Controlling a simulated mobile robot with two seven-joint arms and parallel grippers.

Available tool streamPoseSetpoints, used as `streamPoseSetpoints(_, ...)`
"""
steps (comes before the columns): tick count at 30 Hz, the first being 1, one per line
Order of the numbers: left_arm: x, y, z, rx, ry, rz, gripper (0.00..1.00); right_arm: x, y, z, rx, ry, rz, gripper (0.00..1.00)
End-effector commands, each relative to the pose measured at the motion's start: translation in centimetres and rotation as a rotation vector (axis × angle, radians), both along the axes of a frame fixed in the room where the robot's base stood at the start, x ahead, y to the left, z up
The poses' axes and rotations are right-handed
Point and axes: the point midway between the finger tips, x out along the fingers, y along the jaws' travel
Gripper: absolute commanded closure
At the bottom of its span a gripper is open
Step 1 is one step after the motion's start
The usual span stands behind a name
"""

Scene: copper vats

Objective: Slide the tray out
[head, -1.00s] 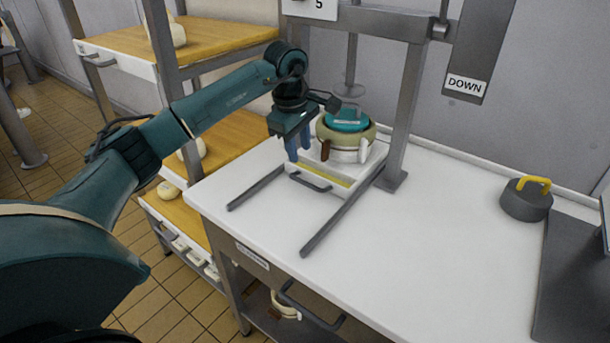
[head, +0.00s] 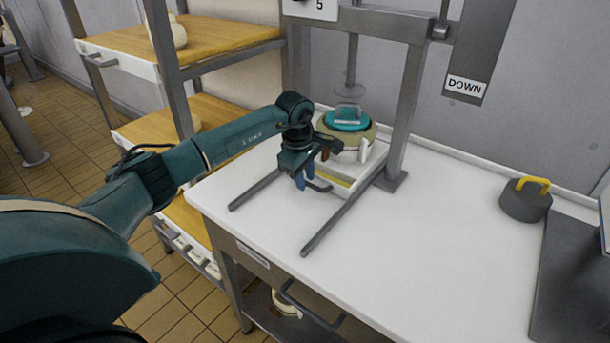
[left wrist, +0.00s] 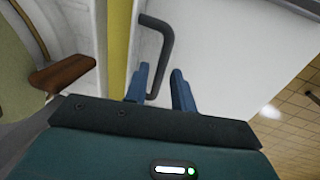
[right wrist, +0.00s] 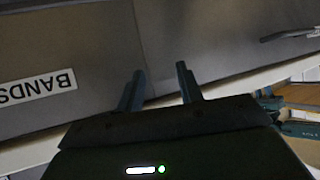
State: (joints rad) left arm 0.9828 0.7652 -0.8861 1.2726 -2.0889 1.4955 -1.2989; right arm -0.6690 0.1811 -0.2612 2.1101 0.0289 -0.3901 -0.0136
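The white tray (head: 371,166) with a yellow strip sits between two grey rails under the press frame. A round pale mould with a teal lid (head: 348,119) stands on it. The tray's dark bar handle (left wrist: 167,45) shows in the left wrist view. My left gripper (head: 301,186) is at the tray's front. In the left wrist view its blue fingers (left wrist: 159,85) are apart, with the lower end of the handle between them; contact cannot be told. My right gripper (right wrist: 160,82) is open and empty in front of a grey panel; it is outside the head view.
The rails (head: 330,222) run forward over the clear white table (head: 430,250). A grey weight with a yellow handle (head: 526,199) stands at the right. Wooden shelves (head: 200,40) are at the left. A "BANDS" label (right wrist: 38,88) is on the grey panel.

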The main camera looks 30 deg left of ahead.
Motion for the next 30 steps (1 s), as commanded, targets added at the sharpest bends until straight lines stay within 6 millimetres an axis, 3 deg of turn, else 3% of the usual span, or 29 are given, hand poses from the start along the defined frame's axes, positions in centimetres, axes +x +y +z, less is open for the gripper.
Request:
streamPoseSetpoints(9,-0.01,0.00,0.04,0.000,0.000,0.000,1.00,0.06,0.15,0.28,0.003,-0.005,0.002,0.64)
streamPoseSetpoints(30,-0.84,0.16,0.02,0.002,0.002,0.000,1.00,0.02,0.18,0.37,0.002,-0.005,0.006,0.64)
